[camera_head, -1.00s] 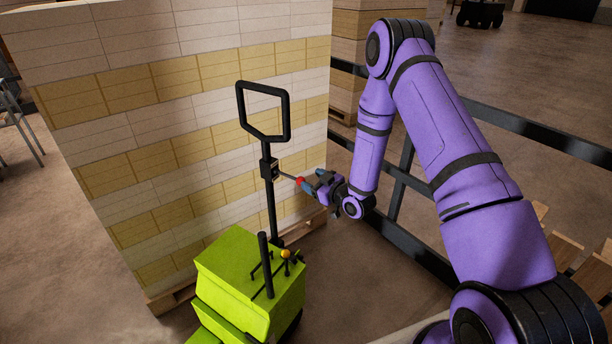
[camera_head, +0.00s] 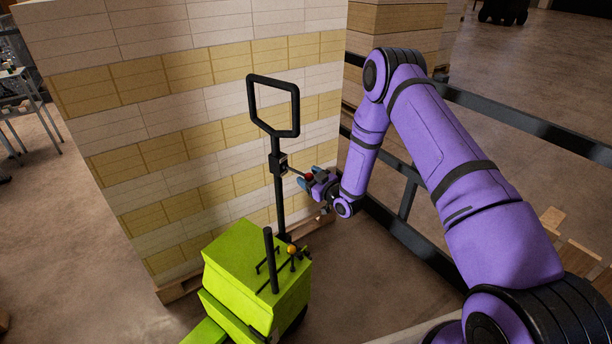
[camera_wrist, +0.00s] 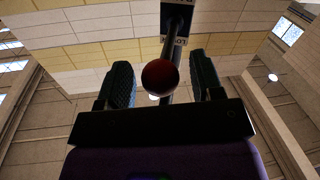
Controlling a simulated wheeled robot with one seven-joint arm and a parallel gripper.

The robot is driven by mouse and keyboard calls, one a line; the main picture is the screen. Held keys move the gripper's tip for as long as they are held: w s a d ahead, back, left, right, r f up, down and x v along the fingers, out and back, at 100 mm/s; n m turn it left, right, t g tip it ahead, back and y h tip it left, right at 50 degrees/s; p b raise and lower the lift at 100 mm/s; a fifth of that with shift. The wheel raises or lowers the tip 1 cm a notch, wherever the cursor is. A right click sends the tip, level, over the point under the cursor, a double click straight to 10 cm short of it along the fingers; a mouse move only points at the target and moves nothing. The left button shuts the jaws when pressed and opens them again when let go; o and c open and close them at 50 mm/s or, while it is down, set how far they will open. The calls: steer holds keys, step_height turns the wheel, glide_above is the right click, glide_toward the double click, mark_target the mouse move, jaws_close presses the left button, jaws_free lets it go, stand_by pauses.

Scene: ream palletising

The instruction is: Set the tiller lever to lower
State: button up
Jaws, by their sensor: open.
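The tiller (camera_head: 280,200) is a black upright post with a loop handle on top, standing at the green truck (camera_head: 258,275). A small black box (camera_head: 278,163) on the post carries the tiller lever (camera_head: 296,173), a thin rod ending in a red knob (camera_head: 308,176). My gripper (camera_head: 305,178) is at the knob, coming from the right. In the wrist view the red knob (camera_wrist: 160,76) sits between the two dark fingers, with a gap on each side. My gripper is open and not gripping it. Part of the knob is hidden by a finger in the head view.
A tall stack of white and yellow reams (camera_head: 180,120) on a pallet stands close behind the tiller. A black rail (camera_head: 520,122) runs behind my arm on the right. An orange-knobbed control (camera_head: 292,249) is on the truck's top. Open floor lies at left.

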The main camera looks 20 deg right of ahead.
steer(key=shift+x, duration=0.9)
jaws_close()
steer(key=shift+w+a+r+g+h, duration=0.15)
steer(key=shift+r+g+h, duration=0.45)
steer(key=shift+r+g, duration=0.6)
steer(key=shift+w+a+r, duration=0.1)
steer(key=shift+w+r, duration=0.1)
steer(key=shift+r, duration=0.45)
jaws_free()
steer(key=shift+s, duration=0.15)
